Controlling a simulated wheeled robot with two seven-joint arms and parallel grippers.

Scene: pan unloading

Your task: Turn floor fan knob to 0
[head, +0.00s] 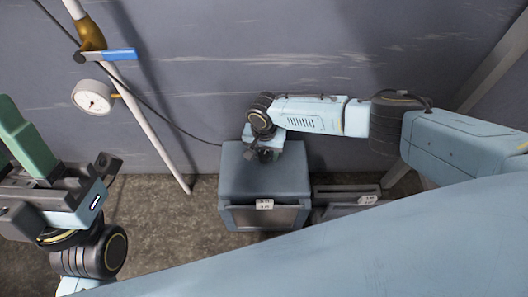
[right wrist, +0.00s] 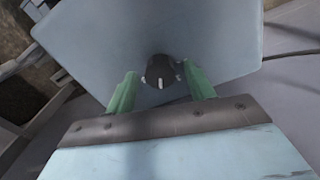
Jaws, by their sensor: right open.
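The floor fan (head: 262,178) is a blue-grey box standing on the floor against the wall in the head view. My right gripper (head: 263,155) is over its top, near the back. In the right wrist view the dark round knob (right wrist: 158,66) sits on the fan's flat pale-blue face. It has a white mark at its lower edge. The green fingers of my right gripper (right wrist: 160,73) are open, one on each side of the knob, with gaps to it. No scale numbers are readable. My left gripper (head: 18,135), with green fingers, is at the left edge, far from the fan.
A pressure gauge (head: 92,97) and a blue-handled valve (head: 118,54) on a pale pipe (head: 150,135) stand left of the fan. A cable runs along the wall behind. Low grey boxes with a label (head: 368,199) lie to the right. Bare floor (head: 165,215) is left of the fan.

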